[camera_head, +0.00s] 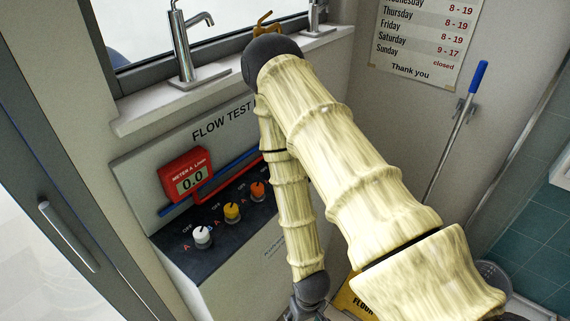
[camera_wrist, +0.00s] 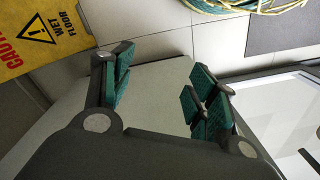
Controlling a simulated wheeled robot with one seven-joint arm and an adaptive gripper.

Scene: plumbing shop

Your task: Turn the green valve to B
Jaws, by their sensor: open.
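The flow test panel (camera_head: 230,185) stands below the window sill in the head view. A white valve (camera_head: 202,237), a yellow valve (camera_head: 232,211) and an orange valve (camera_head: 258,191) sit in a row on its dark strip, with small OFF, A and B marks around them. No green valve shows; my arm covers the panel's right part. My gripper (camera_wrist: 160,92) is open and empty in the wrist view, its green pads wide apart. In the head view, it is at the bottom edge, partly cut off, below and right of the valves.
A red meter (camera_head: 187,179) reading 0.0 is on the panel. Taps (camera_head: 183,50) stand on the sill above. A yellow wet-floor sign (camera_wrist: 45,35) lies near the gripper, with a coiled green-yellow hose (camera_wrist: 245,5) beyond. A blue-handled pole (camera_head: 461,120) hangs at the right wall.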

